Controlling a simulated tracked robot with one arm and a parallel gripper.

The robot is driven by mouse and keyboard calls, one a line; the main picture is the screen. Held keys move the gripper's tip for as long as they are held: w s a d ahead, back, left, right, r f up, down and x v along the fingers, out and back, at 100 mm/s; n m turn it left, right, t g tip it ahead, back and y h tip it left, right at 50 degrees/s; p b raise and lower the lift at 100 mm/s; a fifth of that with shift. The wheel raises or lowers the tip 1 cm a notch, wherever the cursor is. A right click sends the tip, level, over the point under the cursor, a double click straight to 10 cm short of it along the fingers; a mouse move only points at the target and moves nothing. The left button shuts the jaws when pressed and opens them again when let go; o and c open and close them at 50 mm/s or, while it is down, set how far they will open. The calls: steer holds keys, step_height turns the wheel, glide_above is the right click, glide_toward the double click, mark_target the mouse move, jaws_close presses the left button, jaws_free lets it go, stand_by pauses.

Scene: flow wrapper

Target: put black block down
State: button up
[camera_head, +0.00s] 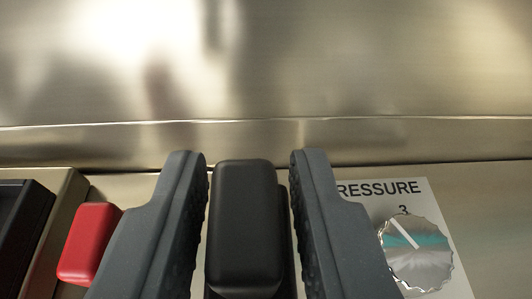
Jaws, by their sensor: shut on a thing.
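My gripper (248,215) is in the lower middle of the head camera view, with its two dark grey fingers pointing away from the camera. A black block (244,230) with rounded edges sits between the fingers, and the gripper is shut on it. Narrow gaps seem to show beside the block at its far end; the contact lower down is hidden. I cannot tell whether the block touches the surface beneath it.
A red block (88,244) is left of my gripper, beside a black tray or box (22,225) with a metal edge. At right is a silver knob (415,252) on a white label reading "RESSURE" and "3". A brushed metal wall (270,70) stands behind.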

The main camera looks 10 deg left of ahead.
mark_target(256, 235)
steer(key=shift+w+f, duration=0.1)
steer(key=shift+w, duration=0.45)
steer(key=shift+f+p, duration=0.65)
steer(key=shift+f, duration=1.05)
steer(key=shift+f, duration=0.1)
steer(key=o, duration=1)
steer(key=shift+b+v, duration=1.2)
steer(key=shift+v, duration=4.85)
